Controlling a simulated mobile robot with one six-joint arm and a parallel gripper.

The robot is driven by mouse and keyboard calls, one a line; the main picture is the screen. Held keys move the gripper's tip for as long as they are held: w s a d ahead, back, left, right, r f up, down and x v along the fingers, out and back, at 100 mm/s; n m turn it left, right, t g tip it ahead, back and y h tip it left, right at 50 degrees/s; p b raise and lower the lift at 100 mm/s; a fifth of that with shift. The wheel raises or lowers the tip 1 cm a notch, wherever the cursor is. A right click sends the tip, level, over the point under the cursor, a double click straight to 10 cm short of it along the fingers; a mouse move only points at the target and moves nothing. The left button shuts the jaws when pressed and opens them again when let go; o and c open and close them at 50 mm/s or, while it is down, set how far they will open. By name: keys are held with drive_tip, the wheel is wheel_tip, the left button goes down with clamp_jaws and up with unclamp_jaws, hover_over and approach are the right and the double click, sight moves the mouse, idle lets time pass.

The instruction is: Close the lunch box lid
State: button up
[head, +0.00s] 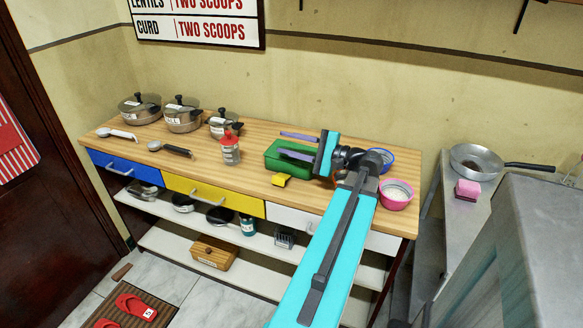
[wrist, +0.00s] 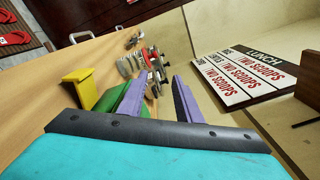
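A green lunch box (head: 272,159) stands on the wooden counter, right of the middle, with a yellow piece (head: 281,180) at its front. My gripper (head: 281,143) is open and empty, its two purple fingers spread over the box and pointing left. The gripper hides the box's right part, and I cannot make out the lid clearly. In the wrist view, the green of the box (wrist: 106,104) and the yellow piece (wrist: 80,88) show left of the fingers (wrist: 157,82). Whether the near finger touches the box I cannot tell.
A red-topped jar (head: 230,151) stands left of the box. A pink bowl (head: 396,194) and a blue bowl (head: 387,159) are at the right end, by my arm.

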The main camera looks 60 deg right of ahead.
drive_tip(key=s+a+p, duration=0.1)
drive_tip(key=a+p, duration=0.1)
drive_tip(key=a, duration=0.1)
drive_tip(key=s+a+r+p, duration=0.1)
drive_tip(key=p, duration=0.1)
drive_tip(key=shift+s+a, duration=0.2)
drive_tip(key=shift+s, duration=0.1)
drive_tip(key=shift+s+p, duration=0.1)
drive_tip(key=shift+p, duration=1.15)
drive_tip(key=p, duration=0.6)
drive_tip(key=shift+s+a, duration=0.2)
drive_tip(key=a+p, duration=0.1)
drive_tip(key=p, duration=0.3)
drive_tip(key=a+p, duration=0.1)
drive_tip(key=p, duration=0.4)
drive_tip(key=shift+s+p, duration=0.3)
drive_tip(key=a+p, duration=0.1)
drive_tip(key=s+a+p, duration=0.1)
drive_tip(key=a+p, duration=0.1)
drive_tip(key=s+a+p, duration=0.1)
drive_tip(key=shift+s+a+r, duration=0.2)
drive_tip(key=shift+a, duration=0.1)
